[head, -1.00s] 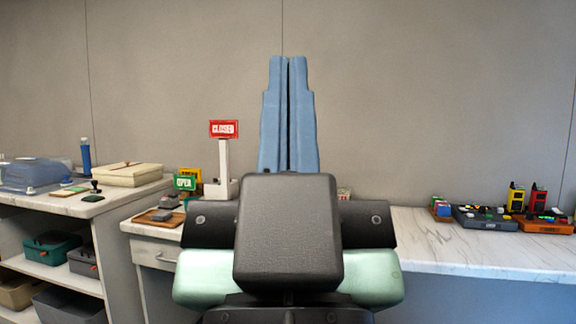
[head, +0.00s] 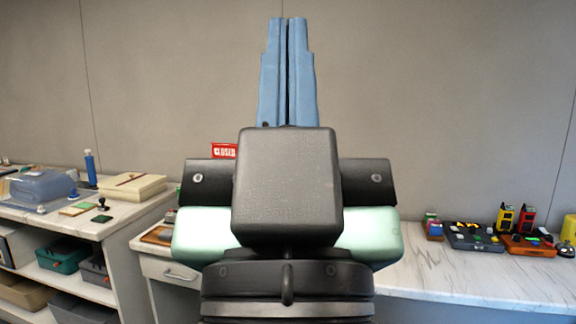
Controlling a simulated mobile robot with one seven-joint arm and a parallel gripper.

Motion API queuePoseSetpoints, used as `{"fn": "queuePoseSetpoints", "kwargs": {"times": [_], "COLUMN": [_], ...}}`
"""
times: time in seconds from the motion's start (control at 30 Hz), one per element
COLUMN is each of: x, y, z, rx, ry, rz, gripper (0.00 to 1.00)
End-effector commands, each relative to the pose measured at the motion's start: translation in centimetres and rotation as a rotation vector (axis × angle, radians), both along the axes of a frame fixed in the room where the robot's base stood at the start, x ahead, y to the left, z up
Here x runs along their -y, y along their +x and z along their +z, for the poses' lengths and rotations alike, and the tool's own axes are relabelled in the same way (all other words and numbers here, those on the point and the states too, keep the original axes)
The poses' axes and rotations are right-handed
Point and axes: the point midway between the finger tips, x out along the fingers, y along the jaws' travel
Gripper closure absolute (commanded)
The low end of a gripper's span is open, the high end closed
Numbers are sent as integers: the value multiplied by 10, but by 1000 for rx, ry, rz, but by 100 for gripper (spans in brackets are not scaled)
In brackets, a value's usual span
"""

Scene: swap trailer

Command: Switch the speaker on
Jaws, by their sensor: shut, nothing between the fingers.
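My gripper (head: 287,72) is in the middle of the head view, its blue fingers pointing up against the wall. It is shut and empty, touching nothing. I cannot make out a speaker for certain. My gripper and wrist hide the middle of the counter behind them.
The marble counter (head: 460,281) has free room at its front right. At its right end are a dark tray (head: 470,240), an orange tray (head: 530,247) and upright yellow and red devices. A red sign (head: 223,151) is partly hidden. The left shelf unit (head: 120,216) holds boxes.

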Motion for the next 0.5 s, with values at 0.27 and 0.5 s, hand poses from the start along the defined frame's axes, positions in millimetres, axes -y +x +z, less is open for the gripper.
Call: {"fn": "queuePoseSetpoints", "kwargs": {"times": [0.27, 0.5], "x": [0, 0], "y": [0, 0], "z": [115, 164], "rx": [0, 0], "ry": [-1, 0], "rz": [1, 1], "gripper": [100, 100]}}
